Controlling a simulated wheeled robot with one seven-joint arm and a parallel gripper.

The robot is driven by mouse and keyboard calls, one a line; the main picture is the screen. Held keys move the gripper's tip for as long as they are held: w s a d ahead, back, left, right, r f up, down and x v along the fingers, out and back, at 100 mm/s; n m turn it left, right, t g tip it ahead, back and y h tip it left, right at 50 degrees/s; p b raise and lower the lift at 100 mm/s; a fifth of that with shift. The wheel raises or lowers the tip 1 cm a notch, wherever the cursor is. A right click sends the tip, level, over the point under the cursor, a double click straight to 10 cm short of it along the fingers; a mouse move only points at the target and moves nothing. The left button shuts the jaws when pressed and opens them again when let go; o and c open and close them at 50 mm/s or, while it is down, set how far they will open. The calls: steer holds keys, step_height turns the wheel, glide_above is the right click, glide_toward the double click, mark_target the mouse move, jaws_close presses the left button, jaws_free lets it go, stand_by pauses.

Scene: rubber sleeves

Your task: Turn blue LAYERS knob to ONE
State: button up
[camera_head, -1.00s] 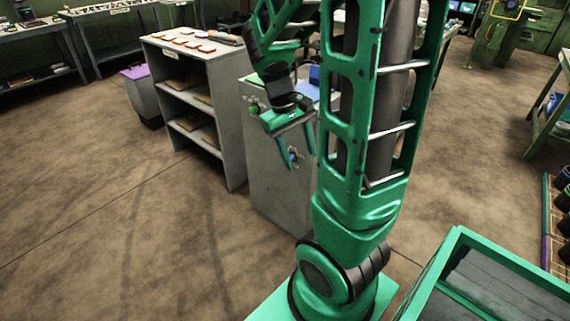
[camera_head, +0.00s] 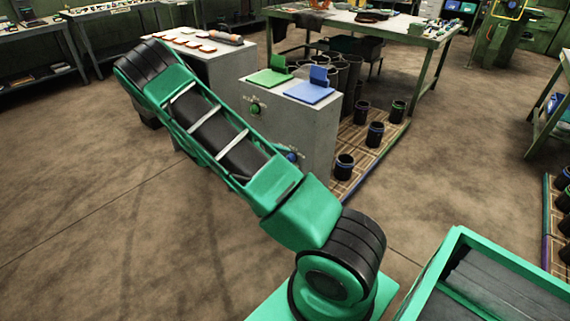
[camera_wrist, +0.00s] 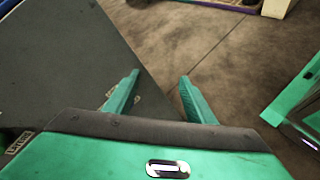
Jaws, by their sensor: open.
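The blue knob (camera_head: 291,156) is on the front face of the grey cabinet (camera_head: 312,131), low and to the right of a green knob (camera_head: 255,108). Its pointer and setting are too small to read, and my arm covers part of the face near it. My gripper (camera_wrist: 160,77) shows in the wrist view, with its two green fingers apart and nothing seen between them. The cabinet's dark face (camera_wrist: 75,65) lies behind and left of the left finger. Small pale marks show beside that finger. The blue knob cannot be made out there. In the head view my gripper is hidden.
A green plate (camera_head: 268,78) and a blue plate (camera_head: 310,92) lie on the cabinet top. A grey shelf unit (camera_head: 232,62) stands to the left. Black sleeves (camera_head: 375,135) stand on a slatted pallet to the right. The brown floor in front is open.

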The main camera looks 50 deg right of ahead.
mark_target(290, 158)
steer(key=w+f+n+t+h, duration=0.55)
steer(key=w+f+n, duration=0.25)
steer(key=f+n, duration=0.35)
steer(key=w+d+f+h, duration=0.1)
steer(key=d, duration=1)
steer(key=shift+d+f, duration=0.15)
steer(key=shift+f, duration=0.2)
steer(key=shift+n+t, duration=0.25)
